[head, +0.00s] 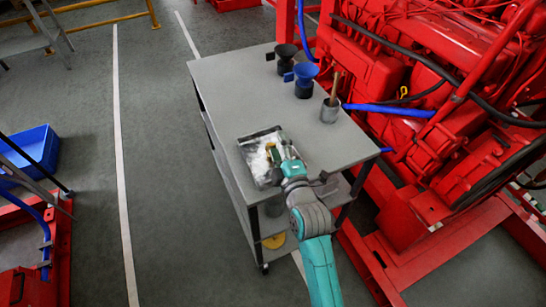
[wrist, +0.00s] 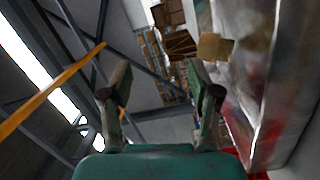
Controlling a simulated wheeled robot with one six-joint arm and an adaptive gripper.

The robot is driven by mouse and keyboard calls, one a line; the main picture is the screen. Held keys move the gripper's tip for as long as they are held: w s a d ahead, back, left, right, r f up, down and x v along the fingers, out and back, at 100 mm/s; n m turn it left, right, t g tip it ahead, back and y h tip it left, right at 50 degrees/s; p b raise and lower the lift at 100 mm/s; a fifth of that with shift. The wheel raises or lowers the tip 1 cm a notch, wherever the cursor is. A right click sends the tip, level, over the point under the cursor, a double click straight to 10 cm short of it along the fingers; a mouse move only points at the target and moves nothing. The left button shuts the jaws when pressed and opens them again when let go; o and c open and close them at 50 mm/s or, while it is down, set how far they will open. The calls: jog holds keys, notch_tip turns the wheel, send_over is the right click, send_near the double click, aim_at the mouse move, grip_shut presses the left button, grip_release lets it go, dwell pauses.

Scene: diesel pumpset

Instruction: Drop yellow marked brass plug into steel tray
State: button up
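The steel tray (head: 252,163) lies on the near part of the grey cart top in the head view, shiny and partly covered by my gripper. My gripper (head: 273,150) is over the tray, pointing away from me. In the wrist view my gripper (wrist: 160,76) has its two fingers well apart, with no object visible between them. A small yellowish patch shows by the fingertips in the head view, but I cannot tell whether it is the brass plug. A tan block-like shape shows near the right finger in the wrist view; I cannot identify it.
The red engine (head: 430,90) borders the cart's right side.

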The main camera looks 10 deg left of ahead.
jog(key=v, duration=1.2)
jog(key=shift+f, duration=0.1)
dwell(0.4)
jog(key=s+d+f+m+h, duration=0.2)
jog(key=s+d+f+m, duration=0.25)
jog(key=s+d, duration=0.3)
jog(key=s+d+f+m+h, duration=0.35)
jog(key=s+d+m, duration=0.2)
jog(key=s, duration=0.35)
jog(key=s+d+r+m+h, duration=0.1)
jog(key=s+d+m, duration=0.1)
jog(key=s, duration=0.4)
jog(key=s+d+m, duration=0.2)
jog(key=s+m, duration=0.2)
jog(key=s, duration=0.3)
jog(key=s+d+r+m+g+h, duration=0.1)
jog(key=s+d+m, duration=0.2)
jog(key=s, duration=0.4)
jog(key=shift+s+r+m+h, duration=0.2)
jog(key=shift+r+m+h, duration=0.15)
jog(key=shift+m, duration=0.25)
